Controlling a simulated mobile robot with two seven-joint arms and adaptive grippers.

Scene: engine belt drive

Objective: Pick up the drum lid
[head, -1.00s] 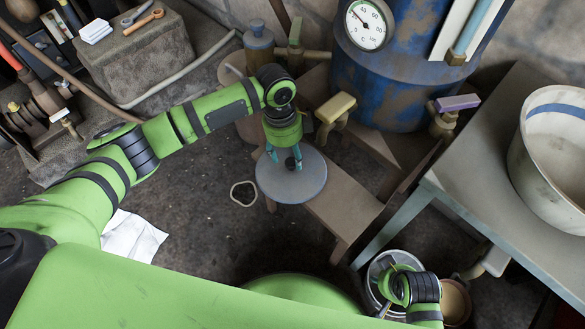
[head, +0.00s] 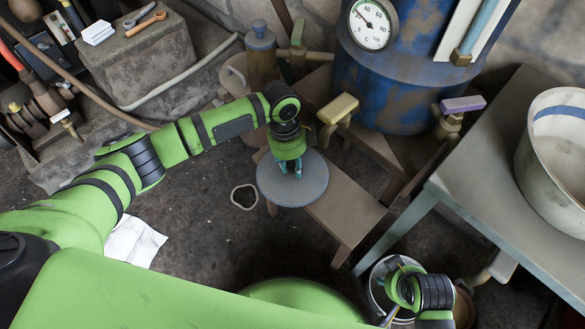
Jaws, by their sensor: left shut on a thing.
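The drum lid is a round grey disc (head: 275,192) near the middle of the head view, over the end of a low wooden bench. My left gripper (head: 291,170) points down at the middle of the lid. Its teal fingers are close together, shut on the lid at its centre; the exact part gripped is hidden. I cannot tell whether the lid rests on the bench or is held just above it. My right gripper (head: 388,316) is low at the bottom right, by a metal pail, with its fingers partly hidden.
A blue rusty drum (head: 370,90) with a dial gauge stands behind. A grey table (head: 470,160) with a large pale tub (head: 535,170) is at the right. The wooden bench (head: 345,212) runs under the lid. A metal pail (head: 374,290) is below. Dark floor left of the lid is mostly open.

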